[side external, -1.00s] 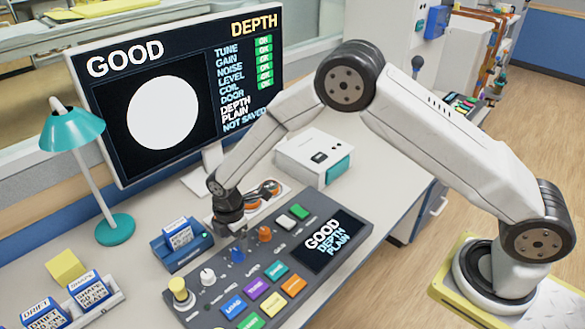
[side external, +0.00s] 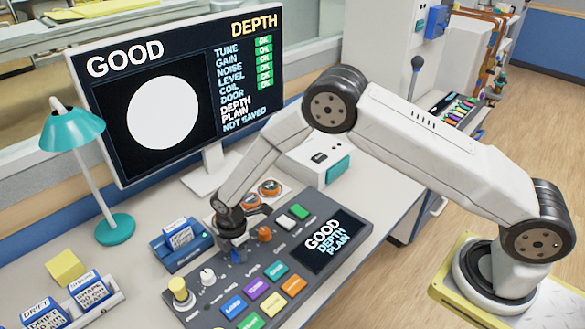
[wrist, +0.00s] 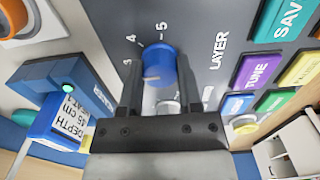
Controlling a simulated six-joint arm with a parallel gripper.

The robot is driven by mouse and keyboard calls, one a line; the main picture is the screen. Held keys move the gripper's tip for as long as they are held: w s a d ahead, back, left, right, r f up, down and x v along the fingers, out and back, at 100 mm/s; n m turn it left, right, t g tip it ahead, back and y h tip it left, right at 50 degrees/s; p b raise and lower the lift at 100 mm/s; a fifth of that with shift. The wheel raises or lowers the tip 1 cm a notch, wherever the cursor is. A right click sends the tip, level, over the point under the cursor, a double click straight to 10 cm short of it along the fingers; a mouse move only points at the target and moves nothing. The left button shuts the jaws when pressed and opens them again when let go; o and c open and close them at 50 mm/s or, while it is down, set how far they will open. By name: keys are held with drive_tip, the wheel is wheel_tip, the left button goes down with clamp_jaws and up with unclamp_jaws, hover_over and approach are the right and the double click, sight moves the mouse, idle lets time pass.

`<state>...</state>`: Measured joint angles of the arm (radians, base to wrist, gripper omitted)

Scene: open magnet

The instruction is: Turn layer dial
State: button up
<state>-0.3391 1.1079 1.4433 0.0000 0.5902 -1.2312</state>
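The blue layer dial (wrist: 157,64) sits on the dark console beside the word LAYER, with the numbers 3, 4 and 5 around it. A pale pointer mark shows on its face. My gripper (wrist: 160,70) is over the dial, with one finger on each side of it. The fingers look open, and I cannot tell whether they touch the dial. In the side external view my gripper (side external: 236,248) is low at the console and hides most of the dial. The monitor (side external: 165,105) reads GOOD, DEPTH, PLAIN and NOT SAVED, with a white disc.
A white knob (side external: 207,277), a yellow knob (side external: 179,291) and an orange knob (side external: 264,234) stand close by on the console. Coloured buttons (side external: 256,288) lie in front. A blue card holder (side external: 181,244) stands behind left. A teal lamp (side external: 115,226) is farther left.

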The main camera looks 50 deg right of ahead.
clamp_jaws()
drive_tip(key=shift+m, duration=0.4)
drive_tip(key=m, duration=0.9)
idle(0.5)
drive_tip(key=o, duration=0.6)
unclamp_jaws()
